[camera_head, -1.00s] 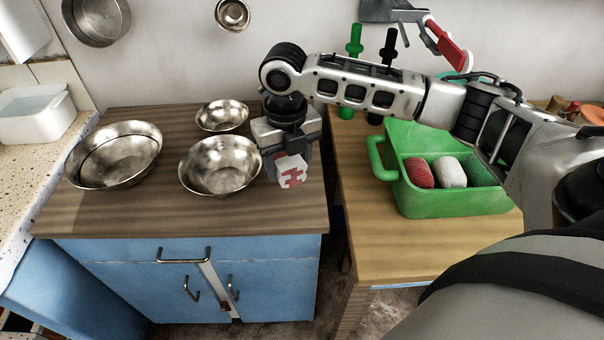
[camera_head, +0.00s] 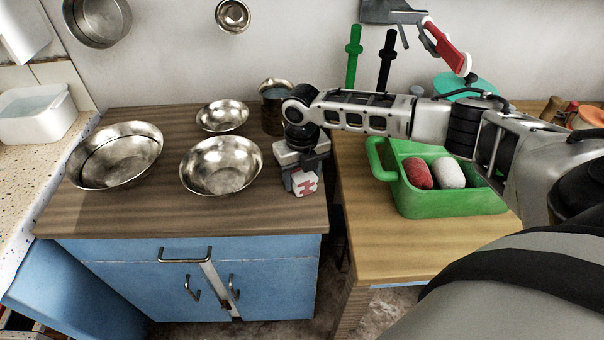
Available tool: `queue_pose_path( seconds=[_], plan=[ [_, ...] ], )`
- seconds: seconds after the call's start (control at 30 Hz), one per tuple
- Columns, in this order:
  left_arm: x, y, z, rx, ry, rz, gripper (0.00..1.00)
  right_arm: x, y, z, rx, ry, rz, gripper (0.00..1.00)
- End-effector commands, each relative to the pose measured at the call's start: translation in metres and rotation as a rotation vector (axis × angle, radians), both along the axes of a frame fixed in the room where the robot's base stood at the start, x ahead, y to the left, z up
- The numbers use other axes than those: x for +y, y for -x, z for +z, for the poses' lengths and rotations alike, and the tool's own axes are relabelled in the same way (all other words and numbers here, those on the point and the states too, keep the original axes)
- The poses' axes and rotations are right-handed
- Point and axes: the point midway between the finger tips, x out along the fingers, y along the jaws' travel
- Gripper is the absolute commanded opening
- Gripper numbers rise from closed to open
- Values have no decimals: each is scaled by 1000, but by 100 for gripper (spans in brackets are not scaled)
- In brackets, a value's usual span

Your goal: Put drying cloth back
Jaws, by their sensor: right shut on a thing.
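A small white cloth with a red pattern (camera_head: 304,184), seemingly the drying cloth, is folded or bunched at the tip of my right gripper (camera_head: 302,170). The right gripper is shut on it and points down over the right edge of the wooden top of the blue cabinet (camera_head: 285,222). Most of the cloth and the fingertips are hidden by the gripper body. I cannot tell whether the cloth touches the wood. My left gripper is out of view.
Steel bowls (camera_head: 221,167) stand left of the gripper, and a dark cup (camera_head: 272,112) stands behind it. Across a narrow gap, a lighter table (camera_head: 385,245) holds a green caddy (camera_head: 445,200) with a red and a white roundish item. The cabinet top's front is clear.

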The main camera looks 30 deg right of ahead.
Motion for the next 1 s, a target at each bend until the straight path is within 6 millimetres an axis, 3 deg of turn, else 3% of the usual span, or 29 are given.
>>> queue_pose_path(
  seconds=[0.13, 0.17, 0.2, 0.23, 0.63, 1.0],
  plan=[
    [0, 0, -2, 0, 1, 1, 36, 0, 0, -4, 1, 0, -1, 36],
    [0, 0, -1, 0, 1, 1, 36, 0, 0, -3, 0, 0, -1, 59],
    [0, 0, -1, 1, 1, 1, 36, 0, 0, -3, 0, 0, -1, 71],
    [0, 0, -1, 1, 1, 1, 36, 0, 0, -3, 0, 0, -1, 76],
    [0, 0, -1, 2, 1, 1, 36, 0, -1, 7, -2, -1, -2, 76],
    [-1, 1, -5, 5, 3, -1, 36, 0, -1, 81, -5, -1, -1, 76]
  ],
)
